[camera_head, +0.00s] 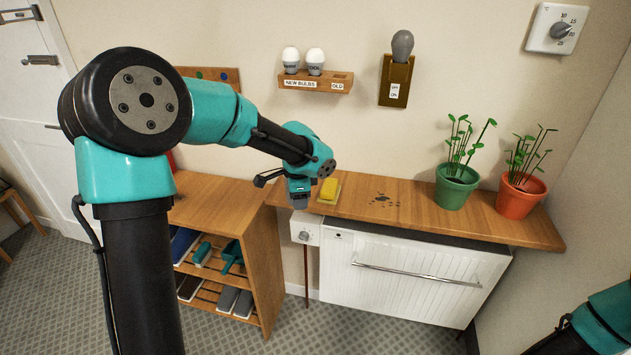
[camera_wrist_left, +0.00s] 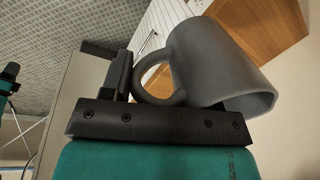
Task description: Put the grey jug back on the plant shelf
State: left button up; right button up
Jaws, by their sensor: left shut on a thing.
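The grey jug (camera_wrist_left: 215,65) is large in the left wrist view, with its handle (camera_wrist_left: 155,82) toward the one gripper finger that shows. My left gripper (camera_head: 299,197) is shut on the jug; the exact contact is partly hidden by the jug. In the head view the gripper is at the left end of the wooden plant shelf (camera_head: 400,215), beside the yellow sponge; the jug cannot be made out clearly there. The shelf holds a green pot (camera_head: 456,188) and an orange pot (camera_head: 520,197), both with plants. My right gripper is out of view.
Dark spots (camera_head: 382,198) mark the shelf between sponge and green pot. A white radiator (camera_head: 410,275) is below. A wooden rack (camera_head: 262,265) with shoes stands left. A bulb holder (camera_head: 316,82) is on the wall.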

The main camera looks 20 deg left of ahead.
pick_arm(q)
jog(key=w+a, duration=0.2)
jog(key=w, duration=0.2)
jog(key=w+a+f, duration=0.1)
jog(key=w+a, duration=0.2)
jog(key=w, duration=0.1)
jog(key=w+a, duration=0.2)
jog(key=w, duration=0.2)
jog(key=shift+w+a+f, duration=0.15)
jog(key=shift+w+f, duration=0.05)
jog(key=shift+w, duration=0.1)
jog(key=shift+f, duration=1.75)
jog(key=shift+f, duration=0.15)
jog(key=o, duration=1.3)
jog(key=r, duration=0.4)
jog(key=s+r, duration=0.1)
jog(key=r, duration=0.3)
jog(key=s+d+r, duration=0.1)
jog(key=r, duration=0.3)
